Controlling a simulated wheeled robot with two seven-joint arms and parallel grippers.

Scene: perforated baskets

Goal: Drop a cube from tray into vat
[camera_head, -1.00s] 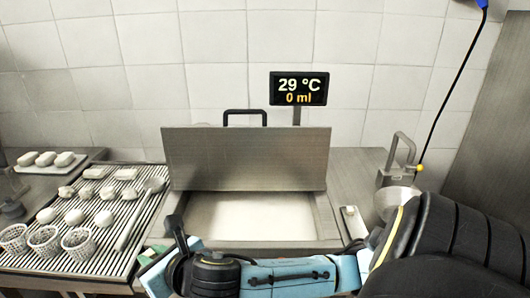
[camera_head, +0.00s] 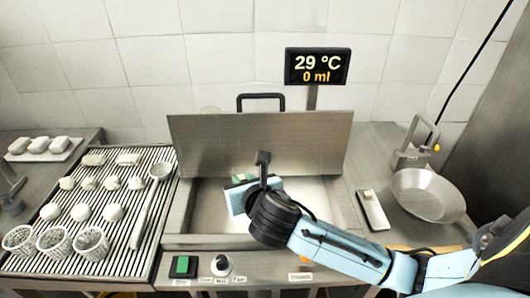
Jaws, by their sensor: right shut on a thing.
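The vat (camera_head: 341,208) is a steel basin with its lid (camera_head: 205,145) raised. Its inside looks pale. My right gripper (camera_head: 240,182) is over the vat opening, near its left and middle part. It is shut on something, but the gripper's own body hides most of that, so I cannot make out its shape. A small green patch shows at the fingers. My left gripper is not in view.
A slatted rack (camera_head: 128,215) at the left holds several white pieces, perforated baskets (camera_head: 55,243) and a long ladle (camera_head: 150,205). A metal pan (camera_head: 428,194) stands at the right. A display (camera_head: 317,66) rises behind the lid. Knobs and a green button (camera_head: 183,266) line the front.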

